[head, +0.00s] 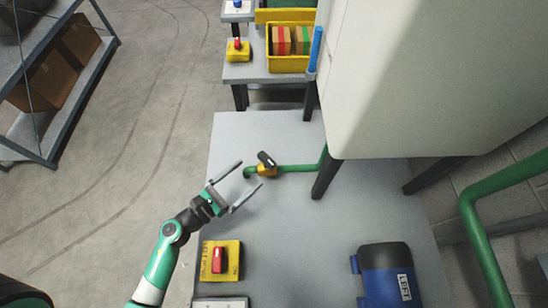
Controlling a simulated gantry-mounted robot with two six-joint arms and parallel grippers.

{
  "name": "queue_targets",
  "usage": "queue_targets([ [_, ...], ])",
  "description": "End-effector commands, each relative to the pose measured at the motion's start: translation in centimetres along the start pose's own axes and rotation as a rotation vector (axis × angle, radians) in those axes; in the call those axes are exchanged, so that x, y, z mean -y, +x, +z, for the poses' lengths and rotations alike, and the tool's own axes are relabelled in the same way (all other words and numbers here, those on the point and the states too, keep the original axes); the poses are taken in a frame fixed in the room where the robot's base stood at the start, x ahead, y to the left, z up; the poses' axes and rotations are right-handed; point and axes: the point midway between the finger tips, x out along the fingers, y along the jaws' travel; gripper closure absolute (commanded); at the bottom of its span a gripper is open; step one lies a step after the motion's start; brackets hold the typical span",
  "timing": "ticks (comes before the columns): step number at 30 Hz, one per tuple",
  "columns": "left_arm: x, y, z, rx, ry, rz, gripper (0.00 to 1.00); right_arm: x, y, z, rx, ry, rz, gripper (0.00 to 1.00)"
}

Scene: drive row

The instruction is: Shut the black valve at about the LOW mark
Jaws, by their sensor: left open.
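The black valve handle (266,159) sits on an orange valve body (267,171) on a green pipe (297,168) low over the grey bench. The handle lies slanted, from upper left to lower right. I cannot make out a LOW mark at this size. My left gripper (250,175) is open and empty, just left of and below the valve in the head view. Its two fingers point up and right toward the valve, and I see no contact with the handle. My right gripper is not in view.
A yellow box with a red switch (218,259) stands on the bench (310,235) near its front left. A blue motor (386,277) is at right. A large pale cabinet (430,80) on dark legs stands right of the valve. The middle of the bench is clear.

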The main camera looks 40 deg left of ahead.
Motion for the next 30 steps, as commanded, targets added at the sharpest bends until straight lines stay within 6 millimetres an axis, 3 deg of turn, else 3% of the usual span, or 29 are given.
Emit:
queue_targets([
  [5,0.1,1.5,0.2,0.002,0.001,-0.005,0.00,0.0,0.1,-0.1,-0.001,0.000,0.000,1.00],
  [18,0.1,10.4,0.2,0.003,0.000,-0.003,0.00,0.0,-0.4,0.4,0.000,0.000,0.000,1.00],
  [23,0.1,11.6,0.2,0.002,0.000,-0.002,0.00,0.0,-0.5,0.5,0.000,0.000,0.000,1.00],
  [30,0.1,11.7,0.3,0.002,0.000,-0.001,0.00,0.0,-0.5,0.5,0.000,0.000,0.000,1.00],
])
